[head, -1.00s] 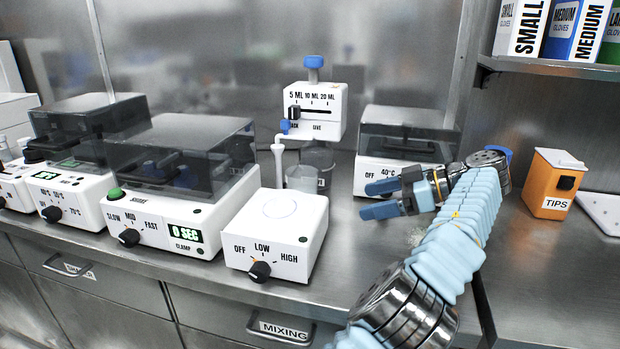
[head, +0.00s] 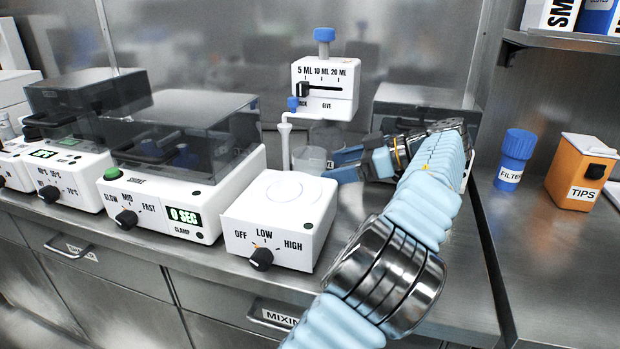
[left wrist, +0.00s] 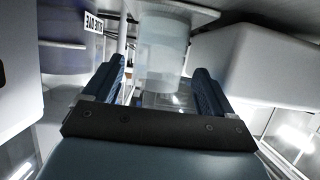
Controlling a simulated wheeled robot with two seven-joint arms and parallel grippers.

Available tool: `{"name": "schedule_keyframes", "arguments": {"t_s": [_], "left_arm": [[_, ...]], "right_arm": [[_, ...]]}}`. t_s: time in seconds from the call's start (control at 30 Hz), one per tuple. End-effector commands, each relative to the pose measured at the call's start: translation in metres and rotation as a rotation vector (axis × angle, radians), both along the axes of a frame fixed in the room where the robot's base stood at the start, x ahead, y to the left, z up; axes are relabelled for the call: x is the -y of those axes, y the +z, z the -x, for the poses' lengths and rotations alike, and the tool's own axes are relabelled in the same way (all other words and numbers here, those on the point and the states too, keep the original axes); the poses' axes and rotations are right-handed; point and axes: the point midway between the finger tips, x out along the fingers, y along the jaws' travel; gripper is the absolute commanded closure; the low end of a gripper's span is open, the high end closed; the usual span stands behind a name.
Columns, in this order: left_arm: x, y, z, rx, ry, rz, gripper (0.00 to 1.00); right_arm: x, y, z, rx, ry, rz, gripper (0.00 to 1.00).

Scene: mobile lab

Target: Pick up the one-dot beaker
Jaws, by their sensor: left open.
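A clear beaker (head: 308,159) stands under the dispenser on the steel bench, partly hidden by my left gripper. In the left wrist view a clear, pale blue-tinted vessel (left wrist: 165,55) is ahead of the fingers, roughly centred between them. I cannot make out a dot on it. My left gripper (head: 332,165) is open, its blue fingers pointing left at the beaker. In the left wrist view the open fingers (left wrist: 158,85) show on either side below the vessel, with nothing clamped. My right gripper is not in view.
The dispenser (head: 325,88) stands above the beaker. A mixing box with a LOW dial (head: 278,220) is in front. A container with a DYE label (left wrist: 75,55) is at left in the wrist view. The blue filter jar (head: 515,158) and orange tips box (head: 578,175) stand right.

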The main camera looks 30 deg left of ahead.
Motion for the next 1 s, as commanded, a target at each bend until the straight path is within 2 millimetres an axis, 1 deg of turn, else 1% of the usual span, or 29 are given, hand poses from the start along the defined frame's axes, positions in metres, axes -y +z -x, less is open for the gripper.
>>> {"name": "schedule_keyframes", "arguments": {"t_s": [0.13,0.2,0.3,0.4,0.57,0.67,0.7,0.87,1.0], "left_arm": [[-0.026,0.000,0.007,0.000,0.002,0.004,0.14],[-0.036,-0.005,0.009,-0.002,0.001,0.003,0.14],[-0.046,-0.009,0.012,0.000,0.002,0.002,0.14],[-0.050,-0.011,0.012,0.000,0.001,0.002,0.14],[-0.050,-0.012,0.012,0.000,0.001,0.001,0.14],[-0.049,-0.012,0.012,0.001,0.001,0.001,0.27],[-0.049,-0.012,0.012,0.001,0.001,0.001,0.33],[-0.049,-0.012,0.012,0.001,0.001,0.002,0.57],[-0.049,-0.011,0.012,0.001,0.001,0.001,0.58]], "right_arm": [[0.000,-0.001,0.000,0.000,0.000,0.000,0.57],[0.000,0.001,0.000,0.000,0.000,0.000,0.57],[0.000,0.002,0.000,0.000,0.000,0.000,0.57],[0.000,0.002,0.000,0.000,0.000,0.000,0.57],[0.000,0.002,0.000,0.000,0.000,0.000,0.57],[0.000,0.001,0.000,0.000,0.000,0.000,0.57],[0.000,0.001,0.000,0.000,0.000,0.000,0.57],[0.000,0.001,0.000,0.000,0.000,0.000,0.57],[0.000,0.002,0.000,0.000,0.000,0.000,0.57]]}}
